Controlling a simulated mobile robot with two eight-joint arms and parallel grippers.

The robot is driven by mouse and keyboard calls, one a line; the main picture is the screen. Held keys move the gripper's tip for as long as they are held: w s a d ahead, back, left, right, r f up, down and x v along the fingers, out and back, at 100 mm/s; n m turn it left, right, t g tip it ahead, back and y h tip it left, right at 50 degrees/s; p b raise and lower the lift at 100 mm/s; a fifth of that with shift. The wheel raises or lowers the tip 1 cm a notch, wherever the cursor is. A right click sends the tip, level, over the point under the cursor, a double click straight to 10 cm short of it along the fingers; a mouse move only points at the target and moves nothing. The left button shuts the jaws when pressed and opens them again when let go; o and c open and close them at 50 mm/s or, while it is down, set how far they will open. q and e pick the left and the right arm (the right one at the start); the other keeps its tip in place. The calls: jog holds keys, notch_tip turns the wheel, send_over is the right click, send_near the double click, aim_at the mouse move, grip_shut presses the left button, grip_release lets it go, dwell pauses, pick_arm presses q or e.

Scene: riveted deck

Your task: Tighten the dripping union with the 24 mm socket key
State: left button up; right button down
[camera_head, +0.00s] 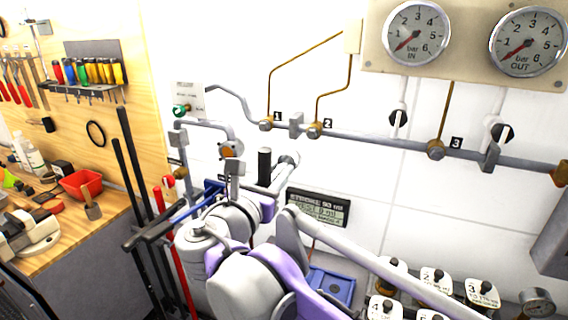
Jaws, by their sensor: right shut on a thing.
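My right gripper (234,181) is in front of the wall, below the pipe elbow with an orange round end. It is shut on what looks like the socket key, a blue bar (190,208) that slants down left from it. My own wrist hides much of the hold, and no size mark can be read. Brass unions marked 1 (266,125), 2 (314,130) and 3 (436,149) sit along the grey pipe (375,141), above and right of the gripper and apart from it. I cannot make out which union drips. My left gripper is not in view.
Black bars (128,170) and a red bar (180,265) stand left of my arm. A wooden workbench (75,235) with a red bin (82,185) is at left. Two gauges (416,34) hang at upper right. White numbered containers (435,281) stand at lower right.

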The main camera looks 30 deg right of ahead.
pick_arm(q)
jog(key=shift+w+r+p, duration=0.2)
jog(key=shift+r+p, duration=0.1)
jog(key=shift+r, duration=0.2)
pick_arm(e)
jog(key=v, duration=1.2)
